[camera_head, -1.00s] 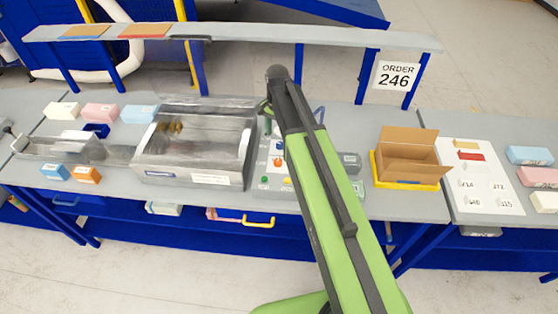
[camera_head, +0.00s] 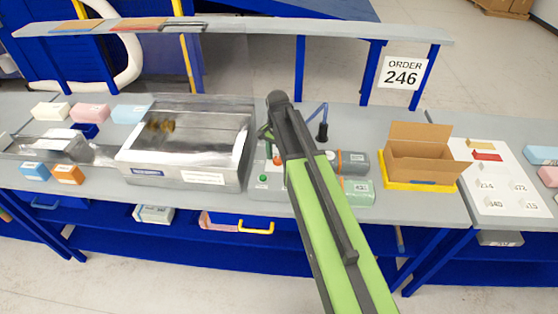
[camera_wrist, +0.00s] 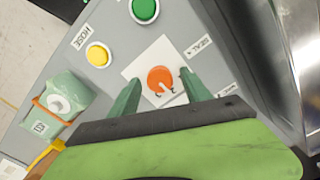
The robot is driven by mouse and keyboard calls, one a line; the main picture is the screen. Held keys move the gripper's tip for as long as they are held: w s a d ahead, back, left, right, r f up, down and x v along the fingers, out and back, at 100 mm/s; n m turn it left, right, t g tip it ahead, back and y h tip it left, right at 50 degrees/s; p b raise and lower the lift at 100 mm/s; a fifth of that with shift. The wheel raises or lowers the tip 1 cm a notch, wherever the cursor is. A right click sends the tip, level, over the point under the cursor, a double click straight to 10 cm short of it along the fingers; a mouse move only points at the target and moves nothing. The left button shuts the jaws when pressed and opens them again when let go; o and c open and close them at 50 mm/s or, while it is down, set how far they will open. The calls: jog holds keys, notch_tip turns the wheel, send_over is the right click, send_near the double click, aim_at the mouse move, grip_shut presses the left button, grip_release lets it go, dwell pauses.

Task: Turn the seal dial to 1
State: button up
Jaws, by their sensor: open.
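The orange seal dial (camera_wrist: 161,80) sits on a white square plate on the grey control panel (camera_wrist: 114,75), beside a label reading SEAL. A small white mark shows on the dial's lower part; the small marks by it are too small to read. My gripper (camera_wrist: 161,79) is open, its two green fingers apart on either side of the dial in the wrist view. I cannot tell whether they touch it.
A yellow button (camera_wrist: 98,54) marked HOSE and a green button (camera_wrist: 144,9) are near the dial. A tied green pack (camera_wrist: 62,100) lies beside the panel. A metal chamber (camera_head: 185,185) stands left of the panel, an open cardboard box (camera_head: 418,150) right.

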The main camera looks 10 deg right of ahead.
grip_shut()
jog(key=shift+n, duration=0.3)
jog(key=n, duration=0.4)
jog(key=shift+n, duration=2.1)
grip_release()
